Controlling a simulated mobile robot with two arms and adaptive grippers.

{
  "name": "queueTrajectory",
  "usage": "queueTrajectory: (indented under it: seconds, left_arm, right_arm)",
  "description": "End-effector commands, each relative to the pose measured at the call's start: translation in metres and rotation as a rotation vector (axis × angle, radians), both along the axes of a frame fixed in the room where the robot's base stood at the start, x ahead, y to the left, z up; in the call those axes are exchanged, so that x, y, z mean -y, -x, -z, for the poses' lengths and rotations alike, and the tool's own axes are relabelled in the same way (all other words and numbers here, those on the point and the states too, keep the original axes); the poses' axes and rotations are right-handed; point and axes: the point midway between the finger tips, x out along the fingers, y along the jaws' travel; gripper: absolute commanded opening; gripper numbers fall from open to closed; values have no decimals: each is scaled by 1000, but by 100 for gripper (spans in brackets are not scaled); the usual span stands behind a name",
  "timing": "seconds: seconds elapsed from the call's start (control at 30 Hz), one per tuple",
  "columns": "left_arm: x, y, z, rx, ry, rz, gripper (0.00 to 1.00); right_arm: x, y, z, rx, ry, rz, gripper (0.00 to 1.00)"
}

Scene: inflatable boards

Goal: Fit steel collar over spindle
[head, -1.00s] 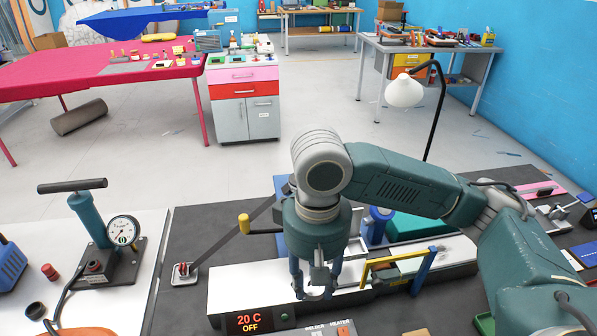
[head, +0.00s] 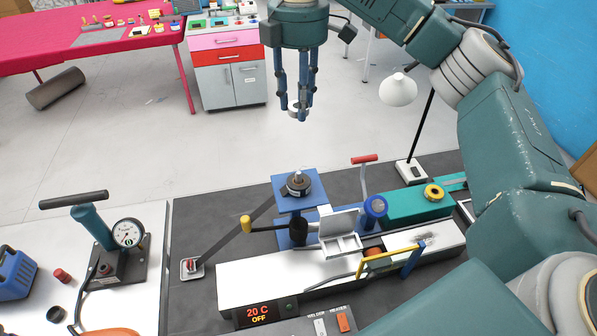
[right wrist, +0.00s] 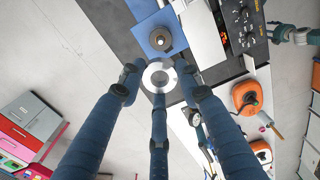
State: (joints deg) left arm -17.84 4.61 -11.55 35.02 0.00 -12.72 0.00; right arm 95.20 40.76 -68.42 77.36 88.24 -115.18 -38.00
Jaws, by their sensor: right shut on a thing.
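My right gripper (head: 298,108) is raised high above the bench in the head view. Its blue fingers are shut on the steel collar (head: 297,112), a silvery ring at the fingertips. In the right wrist view the collar (right wrist: 159,76) is a bright ring with an open hole, held between the three fingers. The spindle (head: 298,177) stands upright on a dark round base on a blue plate (head: 309,203), below the gripper and apart from the collar. The spindle also shows in the right wrist view (right wrist: 161,39), just beyond the collar.
A white bench unit (head: 240,280) with a 20 C display lies in front of the spindle. A lever with a yellow knob (head: 246,223) and a lamp (head: 398,90) stand nearby. A pump with a gauge (head: 128,233) is at left. Air around the raised gripper is clear.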

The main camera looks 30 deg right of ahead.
Motion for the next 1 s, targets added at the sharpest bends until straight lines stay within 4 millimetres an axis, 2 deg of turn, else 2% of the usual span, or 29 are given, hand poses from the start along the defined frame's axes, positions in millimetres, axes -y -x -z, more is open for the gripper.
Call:
queueTrajectory:
  seconds: [0.2,0.4,0.5,0.6,0.77,1.0]
  left_arm:
    - [2,-28,3,40,4,-1,66]
    - [1,-25,6,35,3,-2,66]
    - [1,-19,4,27,2,-2,66]
    - [0,-15,3,21,2,-2,66]
    - [0,-14,-2,19,1,-2,66]
    - [0,-14,-15,19,1,-2,66]
  right_arm:
    - [0,2,53,-9,-2,-9,6]
    - [-1,2,107,-8,-3,-7,6]
    - [0,2,127,-6,-3,-6,6]
    - [0,2,143,-4,-1,-5,6]
    - [1,1,154,-2,-1,-3,6]
    - [0,1,187,-4,0,-4,6]
